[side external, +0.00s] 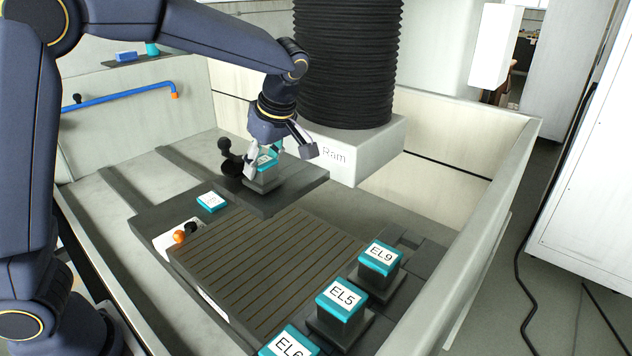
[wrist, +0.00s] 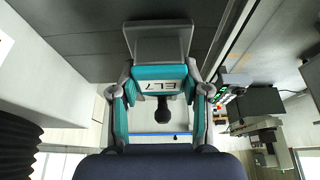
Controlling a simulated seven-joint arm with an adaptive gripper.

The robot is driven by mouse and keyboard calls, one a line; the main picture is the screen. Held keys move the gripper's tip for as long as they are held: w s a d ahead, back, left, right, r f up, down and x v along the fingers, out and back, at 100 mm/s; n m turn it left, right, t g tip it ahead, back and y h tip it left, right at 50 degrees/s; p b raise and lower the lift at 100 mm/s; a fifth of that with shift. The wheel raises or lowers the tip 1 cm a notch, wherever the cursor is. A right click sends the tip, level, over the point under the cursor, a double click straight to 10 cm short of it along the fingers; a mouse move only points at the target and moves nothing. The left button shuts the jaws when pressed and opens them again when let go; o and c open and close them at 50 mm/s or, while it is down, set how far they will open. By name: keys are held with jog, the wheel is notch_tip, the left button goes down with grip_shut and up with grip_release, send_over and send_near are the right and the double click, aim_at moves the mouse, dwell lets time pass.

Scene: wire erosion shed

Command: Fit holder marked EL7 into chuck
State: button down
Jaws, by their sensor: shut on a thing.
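The holder marked EL7 (wrist: 158,85) has a teal top with a white label, which reads upside down in the wrist view. My gripper (wrist: 160,95) is shut on it, one finger on each side of the teal top. In the side view my gripper (side external: 264,152) points down, and the holder's teal top (side external: 265,159) shows between the fingers. A grey block (side external: 262,182) is below the teal top, over a dark raised plate (side external: 300,185). A black ball-ended lever (side external: 224,145) is just left of it. I cannot tell the chuck apart from the block, or whether the holder is seated.
The white Ram block (side external: 350,150) with black bellows (side external: 345,60) stands close right of my gripper. Holders EL9 (side external: 380,258), EL5 (side external: 341,300) and EL6 (side external: 288,343) stand at the front right. A slotted table (side external: 265,265) lies clear between. Tank walls (side external: 490,230) surround the area.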

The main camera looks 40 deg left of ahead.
jog(key=shift+c, duration=2.3)
grip_release()
jog(key=v, duration=1.2)
